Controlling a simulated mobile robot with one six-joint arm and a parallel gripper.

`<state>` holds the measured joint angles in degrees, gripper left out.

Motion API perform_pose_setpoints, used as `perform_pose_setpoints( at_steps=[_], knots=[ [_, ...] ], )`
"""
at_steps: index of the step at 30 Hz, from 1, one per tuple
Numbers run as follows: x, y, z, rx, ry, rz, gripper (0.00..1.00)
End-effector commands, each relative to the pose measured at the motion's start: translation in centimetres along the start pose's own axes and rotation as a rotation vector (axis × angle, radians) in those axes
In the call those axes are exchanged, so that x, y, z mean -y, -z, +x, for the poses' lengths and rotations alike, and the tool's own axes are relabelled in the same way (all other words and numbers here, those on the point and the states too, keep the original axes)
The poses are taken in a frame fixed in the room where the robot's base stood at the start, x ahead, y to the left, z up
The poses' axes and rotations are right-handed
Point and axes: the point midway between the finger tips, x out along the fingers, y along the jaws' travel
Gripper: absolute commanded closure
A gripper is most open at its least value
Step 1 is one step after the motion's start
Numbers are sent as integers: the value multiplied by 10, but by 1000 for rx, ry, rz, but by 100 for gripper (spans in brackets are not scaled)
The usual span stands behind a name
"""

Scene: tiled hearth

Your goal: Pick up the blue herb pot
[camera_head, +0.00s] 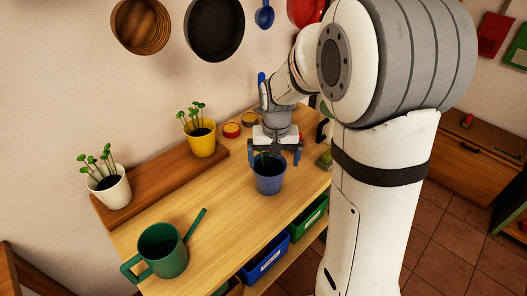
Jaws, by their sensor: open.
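The blue herb pot (269,180) stands upright on the wooden table, near its right part. My gripper (274,156) points down directly over the pot, with its fingers apart at the level of the pot's rim. The fingers appear to be to either side of the plant, which is mostly hidden by my gripper. I cannot tell whether the fingers touch the pot.
A white pot (109,191) and a yellow pot (202,142) with seedlings stand on a raised wooden shelf (160,172) behind. A green watering can (163,252) is at the front left. Pans (214,28) hang on the wall. Blue (264,262) and green (308,218) bins sit below.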

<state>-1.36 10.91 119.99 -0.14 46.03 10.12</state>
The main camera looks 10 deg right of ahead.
Motion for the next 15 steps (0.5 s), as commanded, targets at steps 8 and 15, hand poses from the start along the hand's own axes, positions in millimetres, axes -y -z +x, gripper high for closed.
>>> perform_pose_setpoints(
  at_steps=[8, 15],
  knots=[
    [8, 40, 28, 47, -8, 40, 0],
    [9, 46, 48, 56, -9, 48, 0]
  ],
)
